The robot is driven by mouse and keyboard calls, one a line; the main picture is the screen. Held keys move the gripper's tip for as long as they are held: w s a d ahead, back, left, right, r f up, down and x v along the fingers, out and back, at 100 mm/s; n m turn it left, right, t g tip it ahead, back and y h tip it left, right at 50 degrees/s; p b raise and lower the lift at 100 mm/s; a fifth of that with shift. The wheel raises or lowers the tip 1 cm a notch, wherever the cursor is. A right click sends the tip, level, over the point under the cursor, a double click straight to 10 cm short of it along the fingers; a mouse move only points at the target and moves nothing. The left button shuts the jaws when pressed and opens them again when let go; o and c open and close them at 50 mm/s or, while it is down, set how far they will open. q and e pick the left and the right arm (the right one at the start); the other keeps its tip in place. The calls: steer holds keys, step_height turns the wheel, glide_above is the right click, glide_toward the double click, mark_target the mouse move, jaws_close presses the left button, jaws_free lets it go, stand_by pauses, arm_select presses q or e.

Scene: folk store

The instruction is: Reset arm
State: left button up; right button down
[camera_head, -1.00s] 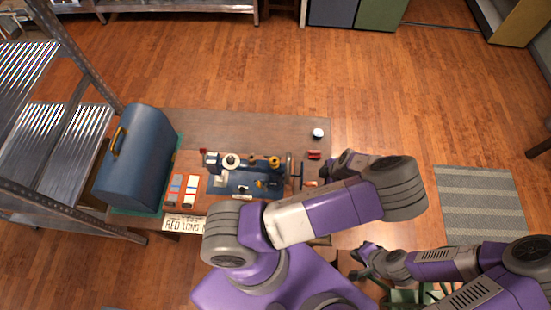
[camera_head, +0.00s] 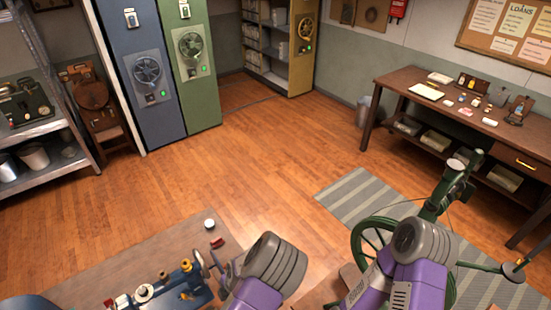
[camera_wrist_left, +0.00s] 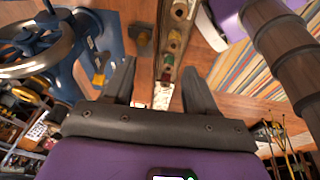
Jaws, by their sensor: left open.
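My left gripper (camera_wrist_left: 158,88) is open in the left wrist view, its two dark fingers spread apart with nothing held between them. A narrow wooden strip (camera_wrist_left: 176,45) with several small coloured pieces shows beyond and between the fingertips. In the head view my left arm (camera_head: 275,265) is at the bottom centre, its grey and purple links beside the right end of a blue machine (camera_head: 200,290). My right arm (camera_head: 420,240) is at the lower right, in front of a green spoked wheel. The right gripper does not show.
The wooden workbench (camera_head: 150,250) holds a white-topped jar (camera_head: 209,225) and a small red item (camera_head: 217,243). A green wheeled machine (camera_head: 455,185) stands close by my right arm. A side table (camera_head: 400,85) is at the right. Open floor (camera_head: 260,150) lies in the middle.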

arm_select(q)
steer(key=s+a+f+m+g+h+b, duration=0.1)
steer(key=s+f+m+b, duration=0.3)
steer(key=f, duration=0.3)
steer(key=s+f+m+g+h+b, duration=0.1)
steer(key=s+f+m+b, duration=0.3)
steer(key=f+m, duration=0.15)
steer(key=s+d+f+m+t+h+b, duration=0.2)
steer(key=d+f+m+h+b, duration=0.3)
steer(key=m+b, duration=0.4)
step_height(320, 180, down, 2)
steer(key=d+m+t, duration=0.1)
steer(key=m, duration=0.2)
steer(key=shift+d+b, duration=0.3)
steer(key=shift+b, duration=0.1)
arm_select(e)
step_height(320, 180, down, 19)
steer(key=w, duration=0.1)
steer(key=shift+w, duration=0.25)
arm_select(q)
steer(key=shift+s+m, duration=0.1)
steer(key=shift+m, duration=0.15)
steer(key=shift+c, duration=0.3)
arm_select(e)
steer(key=shift+a, duration=0.1)
